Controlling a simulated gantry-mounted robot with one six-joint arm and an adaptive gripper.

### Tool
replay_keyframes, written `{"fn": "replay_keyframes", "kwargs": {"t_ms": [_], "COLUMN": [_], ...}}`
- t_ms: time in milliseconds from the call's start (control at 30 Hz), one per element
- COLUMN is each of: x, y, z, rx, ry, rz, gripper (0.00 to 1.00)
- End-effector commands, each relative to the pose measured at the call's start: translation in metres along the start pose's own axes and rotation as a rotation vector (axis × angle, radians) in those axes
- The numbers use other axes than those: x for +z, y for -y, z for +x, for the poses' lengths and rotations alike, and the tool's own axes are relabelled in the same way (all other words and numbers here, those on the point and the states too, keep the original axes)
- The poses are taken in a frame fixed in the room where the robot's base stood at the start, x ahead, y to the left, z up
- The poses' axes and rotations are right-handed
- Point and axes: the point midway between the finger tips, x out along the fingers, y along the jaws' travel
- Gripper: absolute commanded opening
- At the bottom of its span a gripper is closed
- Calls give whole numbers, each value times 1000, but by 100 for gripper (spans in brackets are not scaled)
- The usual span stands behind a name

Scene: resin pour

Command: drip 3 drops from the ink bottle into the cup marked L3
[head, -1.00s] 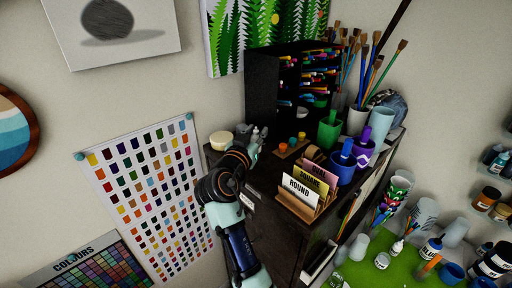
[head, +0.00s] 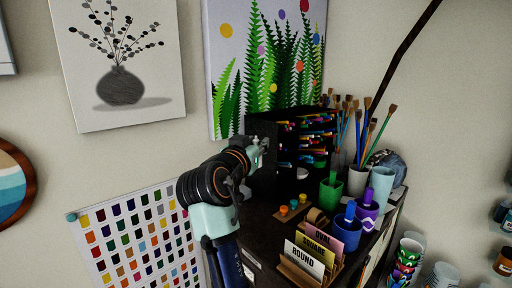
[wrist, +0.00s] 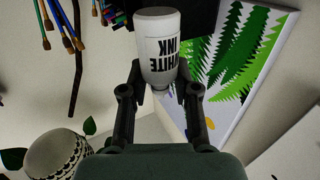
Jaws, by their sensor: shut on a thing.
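The ink bottle (wrist: 158,45) is white with black lettering that reads WHITE INK. In the wrist view it sits between the two dark fingers of my gripper (wrist: 158,74), which is shut on it. The lettering and the paint brushes both appear upside down there, so the bottle looks roughly upright in the room. In the head view my gripper (head: 260,150) is raised beside the black pen rack above the cabinet, and the bottle is too small to make out clearly. I cannot make out a cup marked L3 in either view.
The cabinet top holds the pen rack (head: 290,138), a green cup (head: 330,197), blue cup (head: 347,232), brush pot (head: 357,181) and card holder (head: 309,262). Stacked patterned cups (head: 407,260) stand lower right. A fern picture (head: 265,60) hangs behind; air left of the arm is free.

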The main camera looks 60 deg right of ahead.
Motion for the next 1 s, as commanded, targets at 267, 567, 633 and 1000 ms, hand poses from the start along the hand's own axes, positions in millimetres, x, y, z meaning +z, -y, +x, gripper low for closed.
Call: {"fn": "replay_keyframes", "kwargs": {"t_ms": [267,567,633,1000], "x": [-32,-50,-49,-49], "y": [0,0,0,0], "z": [0,0,0,0], "rx": [0,0,0,-1], "ry": [-1,0,0,0], "rz": [0,0,0,0], "gripper": [1,1,1,1]}}
